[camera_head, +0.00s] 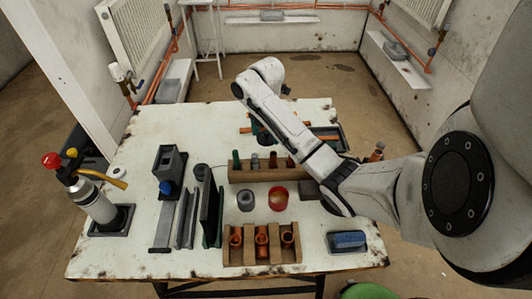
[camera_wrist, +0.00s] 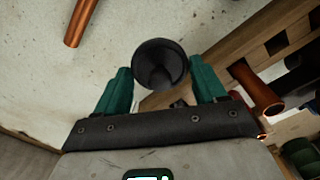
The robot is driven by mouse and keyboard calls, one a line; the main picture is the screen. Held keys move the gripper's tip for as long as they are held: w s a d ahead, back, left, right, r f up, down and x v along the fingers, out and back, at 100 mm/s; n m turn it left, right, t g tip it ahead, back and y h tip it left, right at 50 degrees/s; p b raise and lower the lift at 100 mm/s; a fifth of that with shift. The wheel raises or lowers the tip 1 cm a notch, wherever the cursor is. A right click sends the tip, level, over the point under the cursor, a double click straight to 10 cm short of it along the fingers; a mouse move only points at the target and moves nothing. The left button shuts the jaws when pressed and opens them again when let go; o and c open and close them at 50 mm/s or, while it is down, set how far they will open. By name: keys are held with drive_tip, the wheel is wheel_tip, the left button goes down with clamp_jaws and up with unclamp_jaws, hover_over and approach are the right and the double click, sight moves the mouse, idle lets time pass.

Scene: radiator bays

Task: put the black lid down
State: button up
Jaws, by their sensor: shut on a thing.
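The black lid (camera_wrist: 160,63) is round and dark, with a hollow, cone-like inner face toward the wrist camera. It sits between the two teal fingers of my gripper (camera_wrist: 162,84), which is shut on it. In the head view my own arm covers most of the gripper and I cannot make out the lid there. The gripper is over the far part of the white worktable (camera_head: 130,225), close to a wooden rack (camera_wrist: 215,62). How high the lid is above the table cannot be told.
A copper pipe (camera_wrist: 81,22) lies on the table near the gripper. Bare table lies far left.

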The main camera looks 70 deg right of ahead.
sight(267, 131)
drive_tip(key=shift+f, duration=3.45)
drive_tip(key=shift+f, duration=0.1)
drive_tip(key=o, duration=1)
wheel_tip(267, 131, up, 11)
drive_tip(key=shift+p, duration=0.95)
drive_tip(key=shift+r+p, duration=0.6)
drive_tip(key=shift+r, duration=0.05)
